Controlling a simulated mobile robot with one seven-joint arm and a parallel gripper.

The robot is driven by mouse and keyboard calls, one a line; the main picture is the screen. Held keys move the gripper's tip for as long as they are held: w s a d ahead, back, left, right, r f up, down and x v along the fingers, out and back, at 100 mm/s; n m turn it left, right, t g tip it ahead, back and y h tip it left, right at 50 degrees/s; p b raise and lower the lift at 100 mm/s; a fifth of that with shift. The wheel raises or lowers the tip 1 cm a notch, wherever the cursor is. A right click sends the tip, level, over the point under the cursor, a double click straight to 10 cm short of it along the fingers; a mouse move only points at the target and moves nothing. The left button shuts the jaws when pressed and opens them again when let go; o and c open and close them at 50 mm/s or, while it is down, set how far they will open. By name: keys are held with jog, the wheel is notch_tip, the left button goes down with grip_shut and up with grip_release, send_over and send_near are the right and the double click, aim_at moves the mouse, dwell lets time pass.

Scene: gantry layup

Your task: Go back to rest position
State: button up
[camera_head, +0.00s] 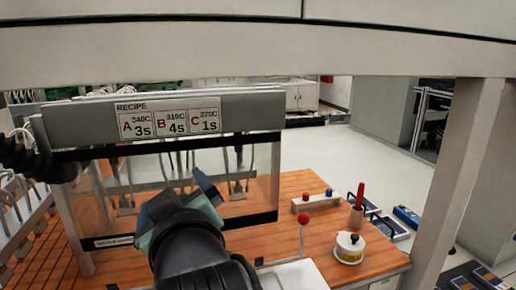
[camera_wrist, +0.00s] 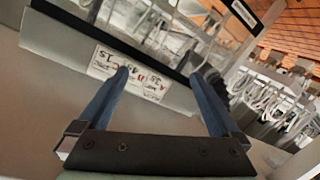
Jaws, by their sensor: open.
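My gripper (camera_wrist: 160,80) is open in the wrist view, with its two blue fingers apart and nothing between them. In the head view my gripper (camera_head: 190,188) is raised in front of the clear panel, at the lower middle. Whether it touches the panel I cannot tell. The recipe sign (camera_head: 168,120), with A 340C 3s, B 310C 4s and C 370C 1s, sits on the grey bar (camera_head: 262,122) above the panel. The sign also shows tilted in the wrist view (camera_wrist: 130,77), beyond the fingers.
An orange wooden table (camera_head: 385,268) holds a small box (camera_head: 315,200) with red and blue buttons, a red-knobbed lever (camera_head: 303,219), a white round container (camera_head: 349,249) and a red-handled tool (camera_head: 359,196). A pale beam crosses above, with a post (camera_head: 462,180) at right. Open floor lies behind.

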jog(key=d+f+m+t+h, duration=0.25)
jog(key=d+m+h, duration=0.35)
jog(key=d+m, duration=0.5)
jog(key=s+r+t, duration=0.5)
jog(key=s+r, duration=0.2)
jog(key=r, duration=0.5)
jog(key=s+d+r+n+t, duration=0.1)
jog(key=s+r+t, duration=0.4)
jog(key=r, duration=0.7)
jog(key=shift+s+r, duration=0.3)
jog(key=shift+s, duration=0.65)
jog(key=shift+d, duration=0.1)
